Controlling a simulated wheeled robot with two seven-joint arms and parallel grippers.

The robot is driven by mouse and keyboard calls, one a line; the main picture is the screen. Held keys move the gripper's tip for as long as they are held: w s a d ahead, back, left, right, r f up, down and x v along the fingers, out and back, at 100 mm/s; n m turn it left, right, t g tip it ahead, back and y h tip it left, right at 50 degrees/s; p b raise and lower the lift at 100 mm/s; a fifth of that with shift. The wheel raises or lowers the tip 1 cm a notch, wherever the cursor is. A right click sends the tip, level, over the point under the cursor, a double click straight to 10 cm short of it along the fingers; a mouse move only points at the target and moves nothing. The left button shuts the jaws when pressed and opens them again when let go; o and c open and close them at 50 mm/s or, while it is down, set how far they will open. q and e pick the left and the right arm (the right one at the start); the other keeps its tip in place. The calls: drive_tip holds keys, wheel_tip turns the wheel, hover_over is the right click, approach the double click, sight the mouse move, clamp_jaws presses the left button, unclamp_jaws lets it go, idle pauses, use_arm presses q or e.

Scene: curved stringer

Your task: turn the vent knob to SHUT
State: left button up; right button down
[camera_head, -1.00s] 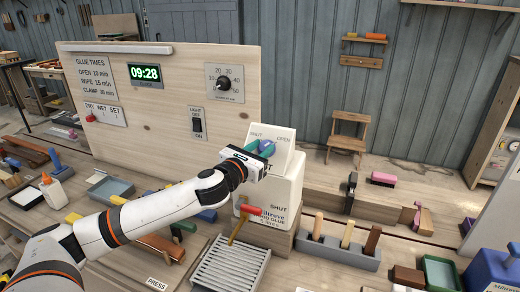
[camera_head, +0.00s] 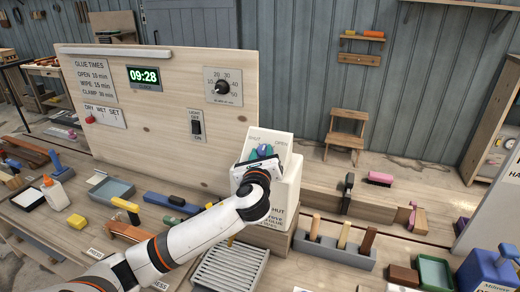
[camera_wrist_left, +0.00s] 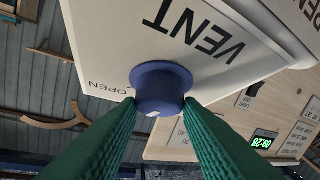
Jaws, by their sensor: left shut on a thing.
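The vent knob is blue and round and sits on the sloped top panel of a white glue tank (camera_head: 289,190). In the left wrist view the knob (camera_wrist_left: 162,88) is between the green fingers of my left gripper (camera_wrist_left: 160,112), which is shut on it. The words VENT and OPEN show on the panel beside it; SHUT is hidden there. In the head view my left gripper (camera_head: 262,154) reaches the knob from the front, and its wrist covers part of the tank. A small pale mark shows on the knob, but I cannot tell its setting. My right gripper is out of view.
A wooden board (camera_head: 160,140) with a clock, dial and light switch stands left of the tank. A slatted grey tray (camera_head: 228,266) lies in front. A grey holder (camera_head: 335,251) with wooden-handled tools stands to the right. Several tools lie on the bench at left.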

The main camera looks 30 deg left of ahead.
use_arm(q)
drive_tip(key=n+g+y+p, duration=0.1)
drive_tip(key=n, duration=0.1)
drive_tip(key=n+g+y+p, duration=0.1)
drive_tip(key=n+g+p, duration=0.1)
drive_tip(key=n, duration=0.1)
drive_tip(key=n+g+y+p, duration=0.1)
drive_tip(key=n+g+p, duration=0.1)
drive_tip(key=n, duration=0.1)
drive_tip(key=shift+w+d+r+y, duration=0.3)
drive_tip(key=shift+d+r, duration=0.05)
drive_tip(key=shift+r, duration=0.05)
drive_tip(key=n+g+p, duration=0.1)
drive_tip(key=n+g, duration=0.1)
drive_tip(key=n, duration=0.1)
drive_tip(key=shift+g, duration=0.3)
drive_tip(key=shift+w+n+g, duration=0.15)
drive_tip(key=shift+n+g, duration=0.55)
drive_tip(key=shift+n, duration=0.3)
drive_tip(key=shift+p, duration=0.3)
drive_tip(key=o, duration=1)
drive_tip(key=shift+c, duration=0.2)
drive_tip(key=shift+d, duration=0.1)
drive_tip(key=shift+d, duration=0.3)
drive_tip(key=b+v, duration=0.3)
drive_tip(key=v, duration=0.8)
drive_tip(key=shift+r+b, duration=0.2)
drive_tip(key=shift+b, duration=0.1)
